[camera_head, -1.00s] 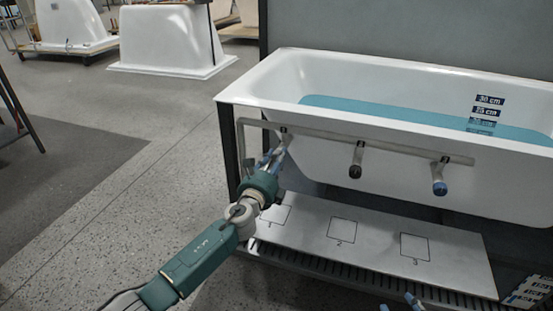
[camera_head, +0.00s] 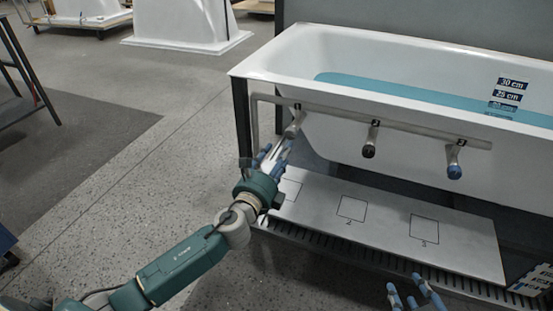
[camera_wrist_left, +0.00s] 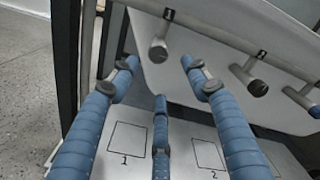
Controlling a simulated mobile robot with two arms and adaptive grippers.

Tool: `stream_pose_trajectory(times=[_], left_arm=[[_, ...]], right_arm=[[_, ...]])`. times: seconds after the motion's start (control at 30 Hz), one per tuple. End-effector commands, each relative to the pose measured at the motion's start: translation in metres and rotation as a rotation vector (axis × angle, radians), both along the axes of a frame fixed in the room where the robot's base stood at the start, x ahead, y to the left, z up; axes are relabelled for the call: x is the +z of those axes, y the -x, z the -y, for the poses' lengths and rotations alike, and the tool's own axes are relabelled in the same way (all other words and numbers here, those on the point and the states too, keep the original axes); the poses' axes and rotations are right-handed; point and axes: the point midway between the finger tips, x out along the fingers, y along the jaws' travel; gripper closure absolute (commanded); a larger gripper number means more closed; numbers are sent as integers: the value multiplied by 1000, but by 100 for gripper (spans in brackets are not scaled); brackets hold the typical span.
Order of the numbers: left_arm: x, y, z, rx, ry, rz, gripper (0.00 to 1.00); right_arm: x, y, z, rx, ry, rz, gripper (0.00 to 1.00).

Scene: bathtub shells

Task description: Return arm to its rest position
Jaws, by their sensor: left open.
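My left gripper (camera_head: 275,152) is in front of the tub, just below and near the leftmost peg (camera_head: 295,124) on the rail. In the left wrist view its blue fingers (camera_wrist_left: 160,78) are spread with nothing between them, and the grey peg (camera_wrist_left: 159,47) by label 1 is beyond the tips. My right gripper (camera_head: 415,292) shows only its blue fingers at the bottom edge, spread apart and apparently empty.
The grey rail (camera_head: 410,132) runs along the white bathtub (camera_head: 280,65), with a black-ended peg (camera_head: 371,140) and a blue-ended peg (camera_head: 455,160). Below, a white board (camera_head: 385,212) has numbered squares and is bare.

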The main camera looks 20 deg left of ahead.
Motion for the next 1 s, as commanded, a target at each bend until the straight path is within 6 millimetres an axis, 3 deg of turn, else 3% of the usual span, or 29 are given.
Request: stream_pose_trajectory(times=[0.2, 0.7, 0.77, 0.83, 1.0], left_arm=[[0, 18, -1, 1, 0, 1, 52], [-2, 22, 1, 4, 29, -7, 52], [-7, 31, 5, 13, 123, -31, 52], [-18, 50, 12, 42, 330, -83, 52], [-48, 114, 28, 170, 968, -250, 52]], right_arm=[[0, 0, 0, 0, 0, 0, 60], [0, 0, 0, 0, 0, 0, 60], [0, 0, 0, 0, 0, 0, 60], [0, 0, 0, 0, 0, 0, 60], [0, 0, 0, 0, 0, 0, 60]])
